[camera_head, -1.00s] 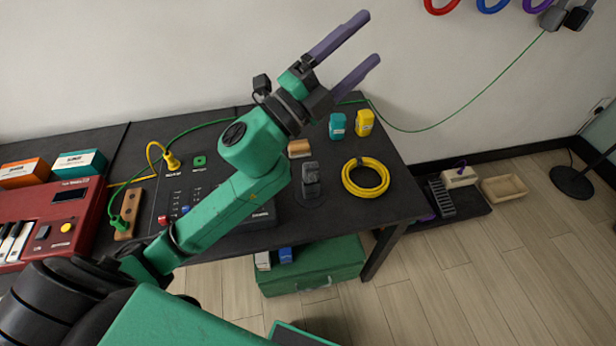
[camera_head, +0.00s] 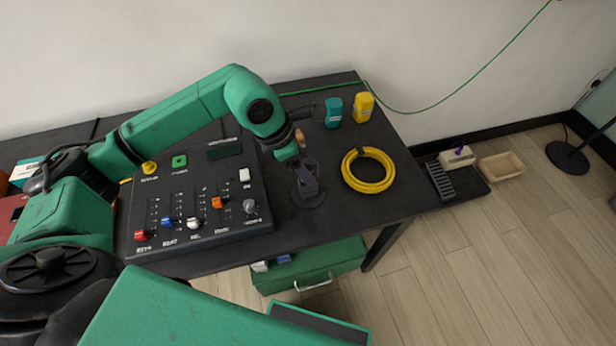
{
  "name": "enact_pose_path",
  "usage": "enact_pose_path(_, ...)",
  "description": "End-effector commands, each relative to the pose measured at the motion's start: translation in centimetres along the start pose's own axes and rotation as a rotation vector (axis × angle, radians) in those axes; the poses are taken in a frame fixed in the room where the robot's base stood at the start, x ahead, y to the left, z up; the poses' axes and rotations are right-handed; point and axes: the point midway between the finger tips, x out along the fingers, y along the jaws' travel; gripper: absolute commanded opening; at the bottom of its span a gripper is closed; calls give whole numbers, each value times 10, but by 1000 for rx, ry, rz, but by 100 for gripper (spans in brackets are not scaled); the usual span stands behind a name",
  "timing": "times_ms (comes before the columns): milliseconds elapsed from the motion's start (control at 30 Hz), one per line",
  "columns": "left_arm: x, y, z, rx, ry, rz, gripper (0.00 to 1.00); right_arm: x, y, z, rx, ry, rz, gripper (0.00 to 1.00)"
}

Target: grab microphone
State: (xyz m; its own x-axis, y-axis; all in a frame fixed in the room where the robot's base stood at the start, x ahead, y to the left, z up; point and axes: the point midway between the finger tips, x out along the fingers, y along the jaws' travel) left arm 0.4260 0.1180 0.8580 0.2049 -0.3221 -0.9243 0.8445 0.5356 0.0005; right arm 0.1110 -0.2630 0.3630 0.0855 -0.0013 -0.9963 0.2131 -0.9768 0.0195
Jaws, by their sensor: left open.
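The microphone is a dark grey piece on a round black base (camera_head: 311,201) near the front right of the black table. Its upper part is mostly hidden by my left gripper (camera_head: 305,184). I cannot tell whether a finger touches the microphone. My right gripper is not in view.
A mixer panel (camera_head: 215,178) with coloured sliders stands left of the microphone. A coiled yellow cable (camera_head: 368,187) lies to the right. A teal bottle (camera_head: 333,112) and a yellow bottle (camera_head: 363,107) stand behind. A green case (camera_head: 325,272) is below.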

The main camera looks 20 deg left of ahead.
Motion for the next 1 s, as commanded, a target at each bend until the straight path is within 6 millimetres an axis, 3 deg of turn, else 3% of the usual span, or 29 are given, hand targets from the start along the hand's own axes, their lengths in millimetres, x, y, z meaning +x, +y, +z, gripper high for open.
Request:
enact_pose_path(233, 43, 0, 0, -1, 0, -4, 78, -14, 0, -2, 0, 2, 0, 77)
enact_pose_path(467, 51, 0, -1, 0, -3, -1, 78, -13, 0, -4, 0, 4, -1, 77)
enact_pose_path(500, 51, 0, -1, 0, -3, -1, 74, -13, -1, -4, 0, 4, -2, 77)
enact_pose_path(700, 50, 0, -1, 0, -3, -1, 0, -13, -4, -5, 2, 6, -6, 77)
enact_pose_path(1000, 49, 1, 0, 1, -5, 0, 0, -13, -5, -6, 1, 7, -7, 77)
